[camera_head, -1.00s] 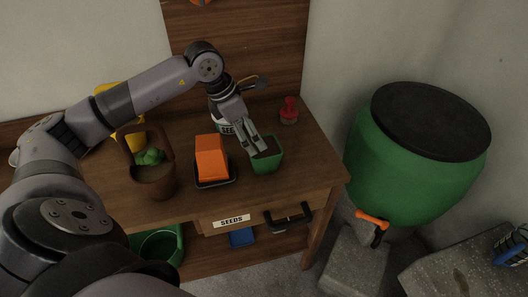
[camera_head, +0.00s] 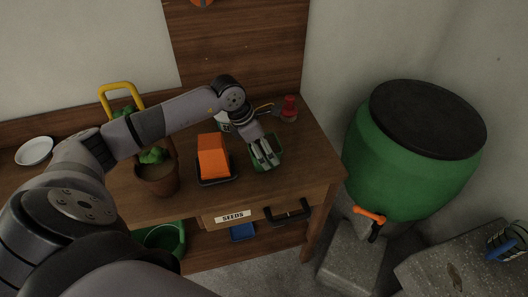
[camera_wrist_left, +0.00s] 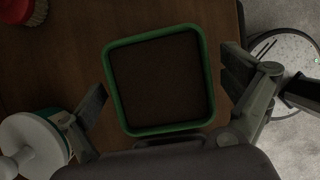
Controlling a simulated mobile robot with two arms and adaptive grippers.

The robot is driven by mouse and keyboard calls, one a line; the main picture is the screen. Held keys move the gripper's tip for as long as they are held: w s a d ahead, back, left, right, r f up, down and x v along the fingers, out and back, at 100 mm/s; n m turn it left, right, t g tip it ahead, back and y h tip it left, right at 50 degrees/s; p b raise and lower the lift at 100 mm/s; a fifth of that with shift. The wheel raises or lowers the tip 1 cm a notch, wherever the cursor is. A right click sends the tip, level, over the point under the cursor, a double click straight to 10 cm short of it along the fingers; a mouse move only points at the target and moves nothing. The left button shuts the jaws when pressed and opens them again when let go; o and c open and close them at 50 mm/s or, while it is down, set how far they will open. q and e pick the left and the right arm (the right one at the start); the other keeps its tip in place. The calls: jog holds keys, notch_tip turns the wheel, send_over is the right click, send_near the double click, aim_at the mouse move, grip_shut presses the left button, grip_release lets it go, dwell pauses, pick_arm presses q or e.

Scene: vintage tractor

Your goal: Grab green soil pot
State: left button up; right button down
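The green soil pot (camera_head: 278,163) stands on the wooden bench, right of the orange block, and is partly hidden by my left gripper (camera_head: 265,155) in the head view. In the left wrist view the square green pot (camera_wrist_left: 204,62), filled with dark soil, lies upright between the two spread fingers of my left gripper (camera_wrist_left: 165,97). The fingers are open, one on each side of the pot, with a gap on each side. Whether they are down at rim height I cannot tell. My right gripper is not in view.
An orange block (camera_head: 211,155) in a dark tray sits close left of the pot. A terracotta pot with a plant (camera_head: 160,182) stands further left. A red-topped item (camera_head: 289,107) is behind. The bench's right edge is near; a green barrel (camera_head: 400,170) stands beyond it.

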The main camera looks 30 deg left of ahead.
pick_arm(q)
jog(key=shift+w+r, duration=0.1)
jog(key=c, duration=1.6)
